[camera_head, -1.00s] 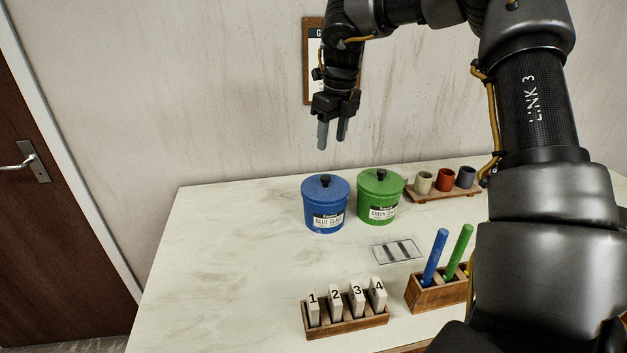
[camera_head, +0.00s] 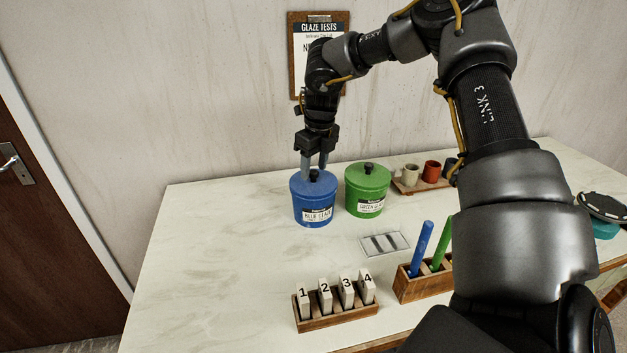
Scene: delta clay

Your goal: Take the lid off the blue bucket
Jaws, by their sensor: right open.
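The blue bucket (camera_head: 313,204) stands upright on the pale table, with a label on its front. Its blue lid (camera_head: 300,184) is on it, with a dark knob (camera_head: 314,174) in the middle. My right gripper (camera_head: 313,170) points down at the lid from above, open, with its fingertips at the knob's height. The fingers appear to be on either side of the knob; whether they touch it I cannot tell. My left gripper is not in view.
A green lidded bucket (camera_head: 367,192) stands close to the right of the blue one. Small cups (camera_head: 431,171) on a wooden tray are behind it. A flat tile plate (camera_head: 385,244), a rack of numbered tiles (camera_head: 336,315) and a holder with coloured sticks (camera_head: 422,283) lie in front. The table's left side is clear.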

